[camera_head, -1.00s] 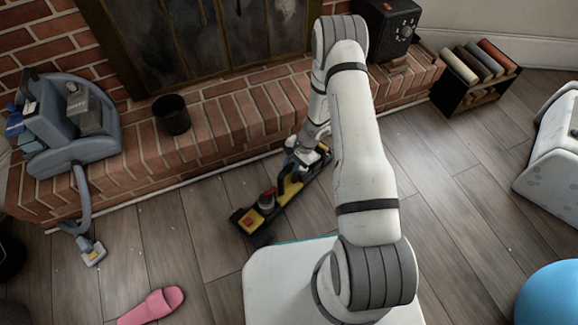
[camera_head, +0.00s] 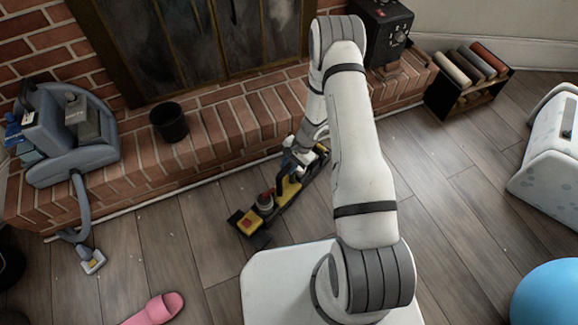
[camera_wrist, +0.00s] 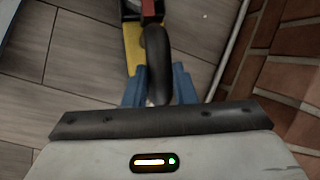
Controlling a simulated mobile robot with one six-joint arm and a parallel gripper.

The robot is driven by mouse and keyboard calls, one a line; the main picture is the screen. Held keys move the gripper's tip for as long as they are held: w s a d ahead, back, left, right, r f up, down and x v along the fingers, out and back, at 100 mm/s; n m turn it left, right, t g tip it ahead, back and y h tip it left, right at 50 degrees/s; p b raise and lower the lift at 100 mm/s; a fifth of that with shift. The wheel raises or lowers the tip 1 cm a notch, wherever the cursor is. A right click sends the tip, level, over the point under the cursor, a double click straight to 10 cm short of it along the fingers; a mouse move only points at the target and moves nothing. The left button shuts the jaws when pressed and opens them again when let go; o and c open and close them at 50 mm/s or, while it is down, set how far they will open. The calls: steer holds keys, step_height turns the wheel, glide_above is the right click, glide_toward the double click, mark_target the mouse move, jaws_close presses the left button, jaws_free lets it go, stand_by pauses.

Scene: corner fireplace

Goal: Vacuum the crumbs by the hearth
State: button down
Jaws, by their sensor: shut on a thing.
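A yellow and black handheld vacuum (camera_head: 248,222) with a red part on top is at the floor beside the brick hearth; whether it touches the floor is unclear. My gripper (camera_head: 291,168) is shut on its dark handle, partly hidden by my arm. In the wrist view, the blue fingers of my gripper (camera_wrist: 160,86) close around the black handle (camera_wrist: 157,52), with the yellow body (camera_wrist: 132,45) beside it. Small pale specks, likely crumbs (camera_wrist: 205,15), lie on the floor near the brick. Fainter specks dot the planks in the head view.
The raised brick hearth (camera_head: 140,180) bounds the floor. A black cup (camera_head: 169,122) and a grey-blue vacuum cleaner (camera_head: 75,135) stand on it; its hose nozzle (camera_head: 92,261) reaches the floor. A pink slipper (camera_head: 155,309), rack (camera_head: 468,78), white box (camera_head: 547,150) and blue ball (camera_head: 548,293) surround open planks.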

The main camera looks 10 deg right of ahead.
steer(key=shift+r+p, duration=1)
steer(key=shift+r, duration=1.25)
